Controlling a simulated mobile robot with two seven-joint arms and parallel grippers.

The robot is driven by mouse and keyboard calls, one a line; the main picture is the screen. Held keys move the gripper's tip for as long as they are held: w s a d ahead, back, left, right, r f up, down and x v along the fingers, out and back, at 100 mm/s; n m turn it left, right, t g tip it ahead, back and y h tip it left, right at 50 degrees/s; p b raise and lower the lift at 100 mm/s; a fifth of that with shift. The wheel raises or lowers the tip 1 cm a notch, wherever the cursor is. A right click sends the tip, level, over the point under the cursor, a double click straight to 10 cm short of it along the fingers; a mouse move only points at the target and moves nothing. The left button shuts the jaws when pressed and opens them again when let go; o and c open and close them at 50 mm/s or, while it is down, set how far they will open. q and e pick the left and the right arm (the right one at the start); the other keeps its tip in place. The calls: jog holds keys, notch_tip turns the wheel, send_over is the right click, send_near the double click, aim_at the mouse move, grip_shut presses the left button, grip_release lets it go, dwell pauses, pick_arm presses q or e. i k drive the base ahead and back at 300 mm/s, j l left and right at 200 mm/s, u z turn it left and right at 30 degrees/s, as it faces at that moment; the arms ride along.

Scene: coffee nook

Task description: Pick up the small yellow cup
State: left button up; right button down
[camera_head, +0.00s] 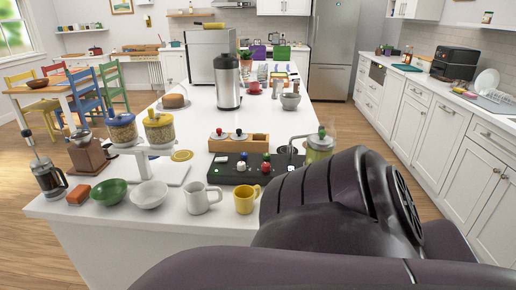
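A small yellow cup (244,201) stands upright near the front edge of the white counter. Its handle points right, towards my dark arm. A taller white mug (200,198) stands close on its left. A large dark part of my arm fills the lower right of the head view, just right of and in front of the cup, and hides the counter there. Neither gripper's fingers show in this view.
A black tray (226,178) with coloured knobs lies behind the cup. A white bowl (150,195), a green bowl (109,192) and a French press (50,178) stand to the left. A glass jar (319,147) stands behind my arm. The counter's middle (270,118) has free room.

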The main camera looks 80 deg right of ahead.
aim_at(244, 197)
jog(key=z, duration=2.55)
